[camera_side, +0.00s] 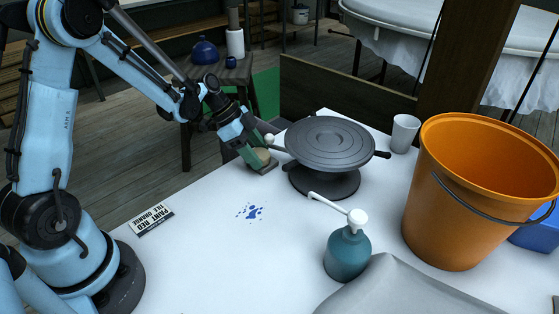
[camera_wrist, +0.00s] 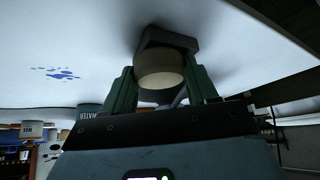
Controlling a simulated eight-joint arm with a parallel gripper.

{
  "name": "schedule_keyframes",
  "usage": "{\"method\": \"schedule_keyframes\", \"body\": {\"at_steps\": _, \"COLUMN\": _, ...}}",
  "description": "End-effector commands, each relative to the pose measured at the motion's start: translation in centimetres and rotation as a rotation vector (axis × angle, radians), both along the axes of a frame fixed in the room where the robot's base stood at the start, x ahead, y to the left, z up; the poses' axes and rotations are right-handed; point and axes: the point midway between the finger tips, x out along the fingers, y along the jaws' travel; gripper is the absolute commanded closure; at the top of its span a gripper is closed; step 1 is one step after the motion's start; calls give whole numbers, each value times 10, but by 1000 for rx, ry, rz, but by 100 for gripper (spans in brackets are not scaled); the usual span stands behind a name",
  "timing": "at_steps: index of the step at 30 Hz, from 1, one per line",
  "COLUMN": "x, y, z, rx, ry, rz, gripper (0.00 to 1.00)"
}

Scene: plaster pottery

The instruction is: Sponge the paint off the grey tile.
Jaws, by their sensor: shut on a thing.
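My gripper (camera_side: 257,151) has green fingers shut on the round cream grip of a sponge-like block (camera_wrist: 160,72). The block's dark grey base (camera_side: 264,168) is at or very near the white tabletop, left of the turntable; contact is unclear. In the wrist view my gripper (camera_wrist: 162,92) has a finger on each side of the cream part. A splash of blue paint (camera_side: 251,211) lies on the white surface in front of my gripper. It also shows at left in the wrist view (camera_wrist: 55,73). I cannot make out a separate grey tile under the paint.
A dark grey turntable (camera_side: 329,141) stands close right of my gripper. A teal pump bottle (camera_side: 348,252), orange bucket (camera_side: 449,205), white cup (camera_side: 404,133) and grey sheet (camera_side: 405,292) are to the right. A printed card (camera_side: 152,219) lies left. The table around the paint is clear.

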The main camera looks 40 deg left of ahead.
Motion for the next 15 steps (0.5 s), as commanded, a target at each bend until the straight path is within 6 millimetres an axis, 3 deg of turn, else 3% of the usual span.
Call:
{"method": "schedule_keyframes", "body": {"at_steps": 9, "x": 15, "y": 4, "z": 3, "rx": -11, "ry": -7, "rz": -7, "gripper": 67}}
{"method": "schedule_keyframes", "body": {"at_steps": 15, "x": 12, "y": 7, "z": 3, "rx": -10, "ry": -8, "rz": -3, "gripper": 67}}
